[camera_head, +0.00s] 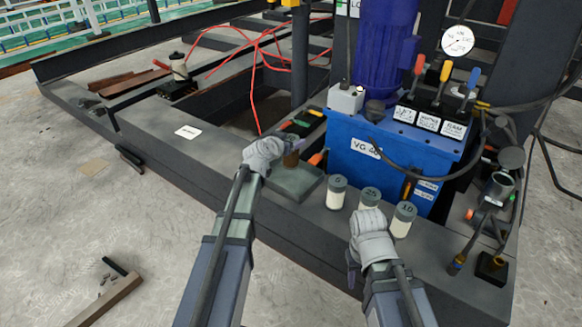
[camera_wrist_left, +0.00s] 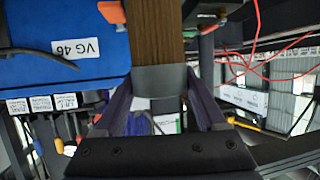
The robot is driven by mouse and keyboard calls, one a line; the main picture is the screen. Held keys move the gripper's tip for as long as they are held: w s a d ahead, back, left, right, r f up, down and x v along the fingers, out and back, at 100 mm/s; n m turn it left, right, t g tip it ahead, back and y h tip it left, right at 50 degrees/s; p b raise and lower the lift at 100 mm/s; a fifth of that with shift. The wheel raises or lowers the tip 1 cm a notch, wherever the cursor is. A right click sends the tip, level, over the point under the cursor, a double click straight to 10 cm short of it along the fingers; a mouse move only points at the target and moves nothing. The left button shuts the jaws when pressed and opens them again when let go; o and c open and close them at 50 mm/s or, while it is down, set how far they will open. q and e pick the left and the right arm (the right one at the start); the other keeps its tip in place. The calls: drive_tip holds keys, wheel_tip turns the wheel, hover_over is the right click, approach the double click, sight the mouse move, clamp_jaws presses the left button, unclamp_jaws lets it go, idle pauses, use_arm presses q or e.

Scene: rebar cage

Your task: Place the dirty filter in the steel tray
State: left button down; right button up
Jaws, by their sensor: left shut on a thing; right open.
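The dirty filter (camera_head: 291,159) is a brown cylinder. In the left wrist view its brown pleated body (camera_wrist_left: 155,35) and grey end cap show. My left gripper (camera_head: 285,146) is shut on it at the cap, and the purple fingers (camera_wrist_left: 164,100) stand on both sides. The steel tray (camera_head: 298,187) is a shallow grey-green square on the dark ledge. The filter is upright over the tray's back part; I cannot tell whether its lower end touches the tray. My right gripper (camera_head: 352,272) is open and empty, low in front of the ledge and partly hidden by its wrist.
Three white canisters with grey lids, marked 5 (camera_head: 337,192), 25 (camera_head: 369,198) and 10 (camera_head: 403,220), stand right of the tray. The blue power unit (camera_head: 350,150) rises behind. Tools with coloured handles (camera_head: 302,122) lie behind the tray. A white card (camera_head: 188,132) lies left.

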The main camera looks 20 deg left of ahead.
sight(291, 157)
use_arm(q)
wheel_tip(291, 157, down, 3)
drive_tip(key=shift+f+b, duration=0.2)
drive_tip(key=shift+b, duration=0.85)
use_arm(e)
wheel_tip(291, 157, down, 3)
drive_tip(key=shift+f, duration=0.15)
use_arm(q)
drive_tip(key=shift+f, duration=0.1)
use_arm(e)
drive_tip(key=shift+f, duration=0.1)
use_arm(q)
wheel_tip(291, 157, down, 4)
drive_tip(key=b, duration=0.3)
drive_tip(key=shift+r+b, duration=0.25)
drive_tip(key=shift+b, duration=0.1)
use_arm(e)
wheel_tip(291, 157, down, 4)
drive_tip(key=shift+r, duration=0.25)
use_arm(q)
drive_tip(key=shift+f, duration=0.15)
unclamp_jaws()
use_arm(e)
drive_tip(key=shift+f, duration=0.15)
